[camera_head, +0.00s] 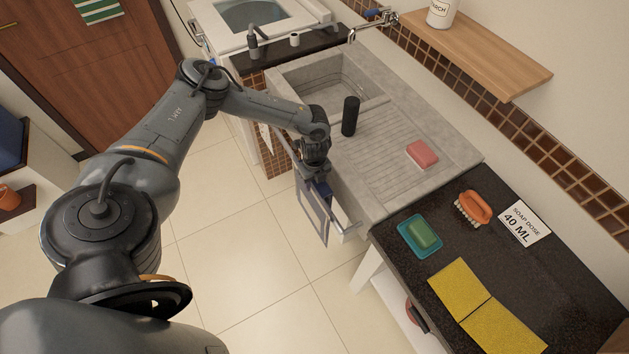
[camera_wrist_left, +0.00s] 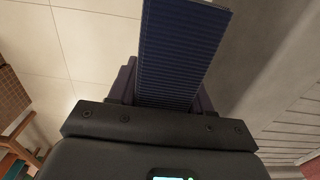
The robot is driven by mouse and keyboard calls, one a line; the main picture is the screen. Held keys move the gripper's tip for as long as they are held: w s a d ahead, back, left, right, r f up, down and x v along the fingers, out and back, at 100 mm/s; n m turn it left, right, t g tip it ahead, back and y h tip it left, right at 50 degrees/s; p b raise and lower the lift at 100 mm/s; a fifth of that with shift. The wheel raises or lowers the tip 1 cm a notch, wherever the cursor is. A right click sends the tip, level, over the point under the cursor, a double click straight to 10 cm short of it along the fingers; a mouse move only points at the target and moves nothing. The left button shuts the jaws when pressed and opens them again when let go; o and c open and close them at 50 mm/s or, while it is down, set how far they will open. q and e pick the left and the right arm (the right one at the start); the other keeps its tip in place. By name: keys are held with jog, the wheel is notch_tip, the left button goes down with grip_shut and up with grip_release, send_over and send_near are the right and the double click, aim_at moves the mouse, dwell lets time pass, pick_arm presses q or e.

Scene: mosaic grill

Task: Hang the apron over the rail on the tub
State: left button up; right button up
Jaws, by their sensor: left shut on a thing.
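My left gripper (camera_head: 318,178) is at the front edge of the grey stone tub (camera_head: 440,150). It is shut on the dark blue apron (camera_head: 322,190), whose ribbed cloth also shows in the left wrist view (camera_wrist_left: 185,50). Below the gripper, a paler grey-blue panel with a dark border hangs down in front of the tub and seems to be part of the apron. The metal rail (camera_head: 345,216) runs along the tub's front, and the gripper and cloth hide its middle. I cannot tell whether the cloth touches the rail. My right gripper is not in view.
A black cylinder (camera_head: 350,116) and a pink soap bar (camera_head: 422,154) are on the tub. The dark counter (camera_head: 400,266) at right holds a green soap in a teal dish (camera_head: 406,232), an orange brush (camera_head: 474,206), yellow cloths (camera_head: 460,288) and a sign (camera_head: 524,223). The floor in front is clear.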

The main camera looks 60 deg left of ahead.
pick_arm(q)
jog(key=shift+f+b, duration=2.6)
jog(key=shift+f, duration=0.1)
jog(key=shift+f+b, duration=0.4)
jog(key=shift+f, duration=0.55)
jog(key=o, duration=1.3)
